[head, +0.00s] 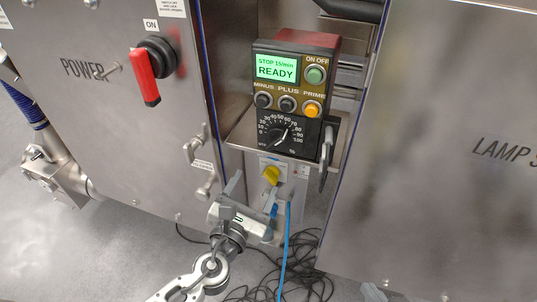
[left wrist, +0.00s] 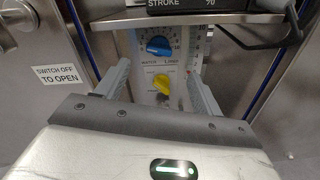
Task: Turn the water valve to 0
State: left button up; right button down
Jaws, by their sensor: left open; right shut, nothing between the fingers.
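A yellow knob (head: 271,175) sits on a pale plate below the control box. In the left wrist view the yellow knob (left wrist: 162,83) is under a blue knob (left wrist: 159,45) with a numbered scale around it. A label reading "WATER" lies between the two knobs; I cannot tell for certain which it names. The shelf appears to hide the blue knob in the head view. My left gripper (head: 252,191) is open in front of the plate. In the left wrist view its fingers (left wrist: 158,76) stand on either side of the yellow knob, apparently not touching it. My right gripper is not seen.
The control box (head: 275,68) on a metal shelf (head: 239,130) overhangs the plate. A cabinet with a red power switch (head: 145,78) stands left and another cabinet (head: 435,150) right, leaving a narrow gap. A blue hose (head: 287,245) and black cables (head: 310,270) hang or lie below.

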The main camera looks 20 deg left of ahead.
pick_arm(q)
jog(key=w, duration=1)
jog(key=shift+w+d, duration=0.15)
jog(key=shift+w, duration=0.05)
jog(key=shift+b, duration=0.3)
jog(key=c, duration=1)
